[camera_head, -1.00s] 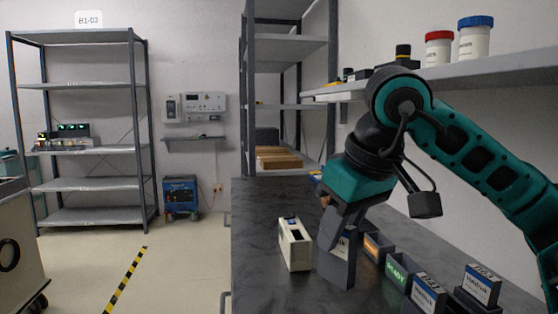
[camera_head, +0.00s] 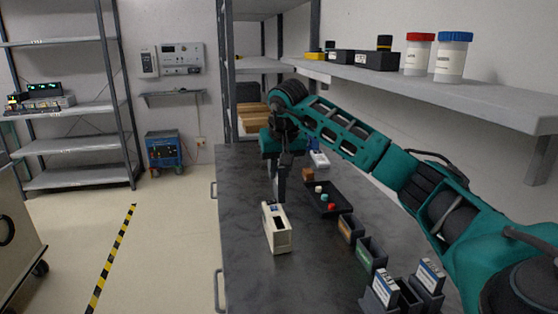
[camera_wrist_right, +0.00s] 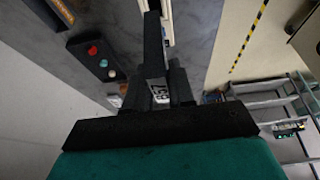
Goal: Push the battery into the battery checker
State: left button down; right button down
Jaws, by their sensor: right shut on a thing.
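The cream battery checker (camera_head: 277,236), a box with a dark slot in its upper part, stands upright on the dark bench. My right gripper (camera_head: 280,188) points down just behind the checker in the head view. It is shut on a battery, whose white label (camera_wrist_right: 160,96) shows between the fingers in the wrist view; the rest of the battery is mostly hidden. I cannot tell whether it touches the checker. My left gripper is not in view.
Dark bins stand to the right, with labelled batteries (camera_head: 382,289) in the nearest ones. A dark tray (camera_head: 340,209) with small coloured caps and a white-and-blue item (camera_head: 319,160) lie behind. A shelf (camera_head: 440,88) overhangs the bench on the right. The front left bench is clear.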

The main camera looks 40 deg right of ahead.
aim_at(279, 189)
dwell(0.3)
jog(key=shift+f, duration=0.35)
jog(key=shift+f+b, duration=1.3)
jog(key=shift+f, duration=1.25)
jog(key=shift+p, duration=0.35)
